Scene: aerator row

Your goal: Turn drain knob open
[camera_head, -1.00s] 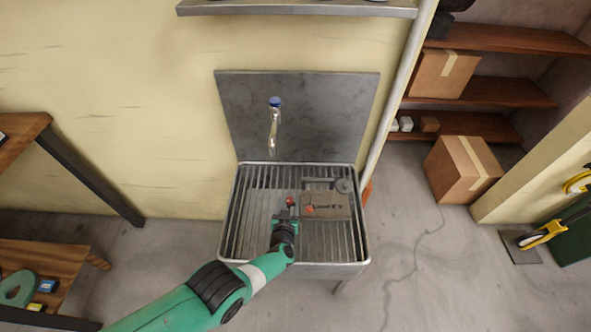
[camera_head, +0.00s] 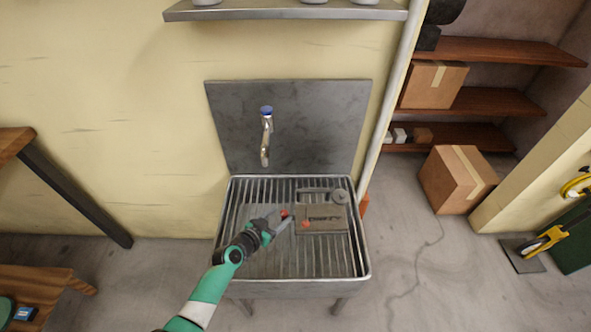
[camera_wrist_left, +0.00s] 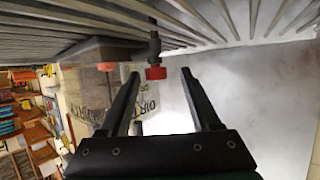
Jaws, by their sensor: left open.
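A small red knob (camera_head: 284,213) sits at the left of a grey-brown box (camera_head: 318,217) with dark lettering on the sink grating. In the left wrist view the red knob (camera_wrist_left: 155,72) hangs on a dark stem, between the lines of my two fingers near their tips. My left gripper (camera_head: 279,219) is open, with its fingers pointing at the knob from the lower left. I cannot tell whether a finger touches it. A second red part (camera_head: 305,225) shows on the box, and in the left wrist view (camera_wrist_left: 105,67). My right gripper is not in view.
The steel sink (camera_head: 361,262) has a barred grating and stands against a metal backsplash (camera_head: 315,115). A blue-topped tap (camera_head: 266,135) hangs above it. A round grey part (camera_head: 340,196) lies behind the box. A cardboard box (camera_head: 455,180) stands on the floor at right.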

